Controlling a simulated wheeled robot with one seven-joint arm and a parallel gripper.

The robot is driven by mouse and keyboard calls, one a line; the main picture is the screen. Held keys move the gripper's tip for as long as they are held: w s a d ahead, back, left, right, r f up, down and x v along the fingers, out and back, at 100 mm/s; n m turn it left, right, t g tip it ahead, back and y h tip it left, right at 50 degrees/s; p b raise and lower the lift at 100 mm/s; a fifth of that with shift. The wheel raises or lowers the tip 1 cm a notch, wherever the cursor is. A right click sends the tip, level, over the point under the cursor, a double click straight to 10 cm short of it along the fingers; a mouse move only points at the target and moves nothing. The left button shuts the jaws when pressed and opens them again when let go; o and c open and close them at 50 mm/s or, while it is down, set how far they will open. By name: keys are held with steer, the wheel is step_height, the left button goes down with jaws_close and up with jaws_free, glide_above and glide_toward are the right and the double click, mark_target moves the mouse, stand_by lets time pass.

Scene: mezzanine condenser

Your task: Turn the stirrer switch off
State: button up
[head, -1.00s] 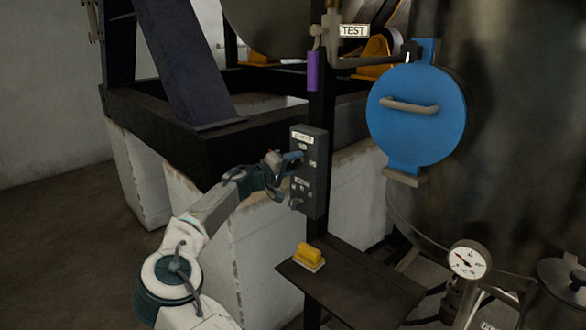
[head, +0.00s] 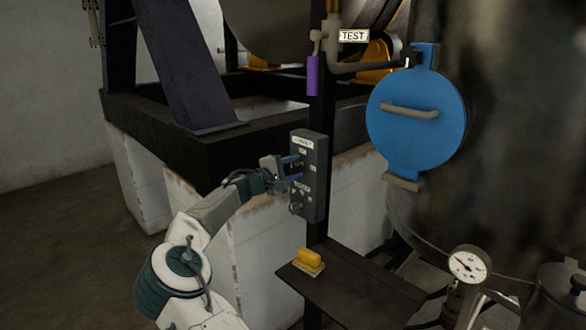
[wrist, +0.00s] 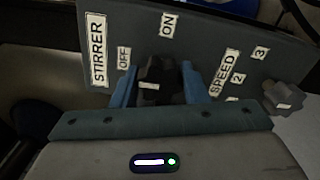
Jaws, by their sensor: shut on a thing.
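The grey switch box (head: 310,172) is fixed to a dark post in the head view. In the wrist view its panel (wrist: 210,50) carries the labels STIRRER, OFF, ON and SPEED. The dark stirrer switch knob (wrist: 160,78) sits below and between OFF and ON; a pale mark shows on it. My gripper (wrist: 165,88) has its blue fingers on either side of this knob and is shut on it. In the head view my gripper (head: 291,168) is at the box's left face, and the knob is hidden there.
A speed knob (wrist: 283,97) is right of my gripper in the wrist view. A shelf (head: 350,295) with a yellow object (head: 309,260) lies below the box. A purple-handled valve (head: 313,76) is above. A blue hatch (head: 416,115) and a gauge (head: 468,264) are at right.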

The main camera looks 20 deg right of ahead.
stand_by(0.4)
steer(key=o, duration=1)
steer(key=shift+c, duration=0.2)
steer(key=shift+a, duration=0.15)
steer(key=b+v, duration=0.2)
steer(key=v, duration=1.1)
steer(key=shift+a+b, duration=0.3)
steer(key=shift+s, duration=0.1)
